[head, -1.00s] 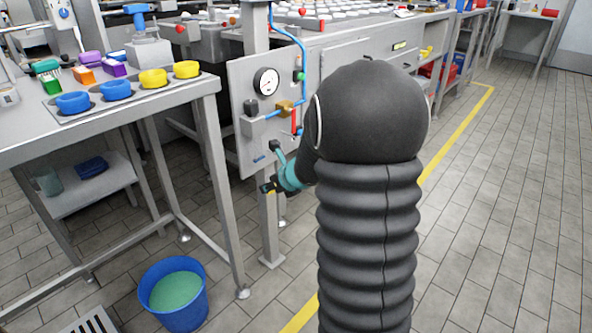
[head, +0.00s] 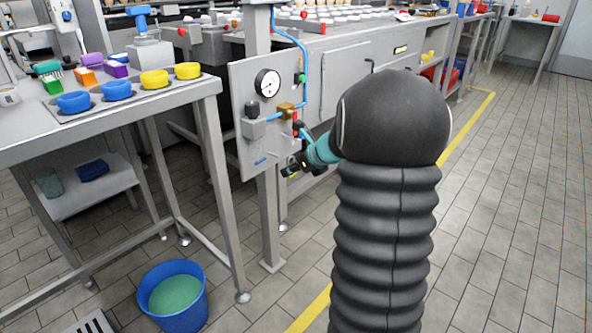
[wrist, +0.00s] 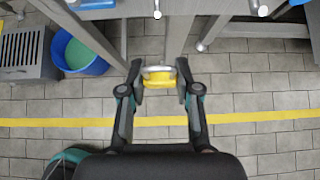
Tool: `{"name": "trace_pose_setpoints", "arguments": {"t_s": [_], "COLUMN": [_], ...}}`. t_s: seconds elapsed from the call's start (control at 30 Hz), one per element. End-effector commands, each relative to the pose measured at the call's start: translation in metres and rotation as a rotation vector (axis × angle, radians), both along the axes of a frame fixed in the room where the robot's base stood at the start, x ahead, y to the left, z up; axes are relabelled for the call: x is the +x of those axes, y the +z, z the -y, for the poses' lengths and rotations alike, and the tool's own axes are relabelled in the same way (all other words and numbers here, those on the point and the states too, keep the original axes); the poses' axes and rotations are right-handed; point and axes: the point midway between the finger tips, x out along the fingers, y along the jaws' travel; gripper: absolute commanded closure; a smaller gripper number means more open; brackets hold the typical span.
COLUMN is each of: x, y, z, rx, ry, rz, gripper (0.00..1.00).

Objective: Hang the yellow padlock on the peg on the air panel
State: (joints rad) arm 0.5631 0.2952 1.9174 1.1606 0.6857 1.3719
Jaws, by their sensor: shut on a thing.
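The yellow padlock (wrist: 161,83) is between the fingertips of my gripper (wrist: 160,80) in the wrist view, with its grey shackle pointing away from the gripper. The gripper is shut on the padlock and holds it above the floor. In the head view my gripper (head: 290,168) is just in front of the lower right part of the grey air panel (head: 243,100). I cannot make out the padlock clearly there. The panel carries a gauge, a brass fitting, a blue hose and a red part. I cannot pick out the peg for certain; the gripper and arm may cover it.
A steel table (head: 30,128) with blue and yellow bowls stands left of the panel. A blue bucket (head: 172,317) of green liquid is on the floor below it. The line's steel frame (head: 345,75) runs behind the panel. The tiled floor at the right is clear.

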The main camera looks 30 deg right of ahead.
Motion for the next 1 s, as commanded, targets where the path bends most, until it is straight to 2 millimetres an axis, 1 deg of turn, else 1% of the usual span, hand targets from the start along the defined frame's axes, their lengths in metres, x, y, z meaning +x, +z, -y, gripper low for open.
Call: {"name": "trace_pose_setpoints", "arguments": {"t_s": [1.0], "x": [0.049], "y": [-0.007], "z": [-0.018], "rx": [0.001], "ry": [0.001], "rz": [0.0], "gripper": [1.0]}}
